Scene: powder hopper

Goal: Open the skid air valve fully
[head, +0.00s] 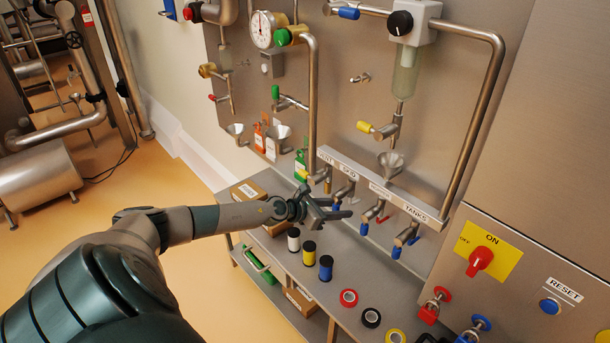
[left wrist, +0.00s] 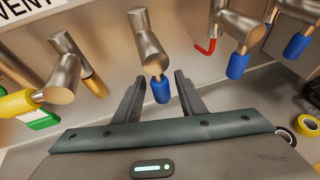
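The labelled manifold strip (head: 380,190) on the steel panel reads SKID near its left part. The valve under SKID (head: 345,190) has a steel body and a blue handle. In the left wrist view this blue handle (left wrist: 161,89) hangs downward from its steel body (left wrist: 149,48). My left gripper (head: 341,207) is at this valve. In the left wrist view the left gripper (left wrist: 160,92) is open, with one finger on each side of the blue handle and visible gaps. In the head view the fingers partly cover the handle. My right gripper is in neither view.
A yellow-handled valve (left wrist: 18,103) is close on the left. A red handle (head: 364,229) and the blue-handled TANKS valve (head: 397,252) are to the right. Below is a grey shelf (head: 345,277) with spools and tape rolls. A funnel (head: 390,162) hangs above the manifold.

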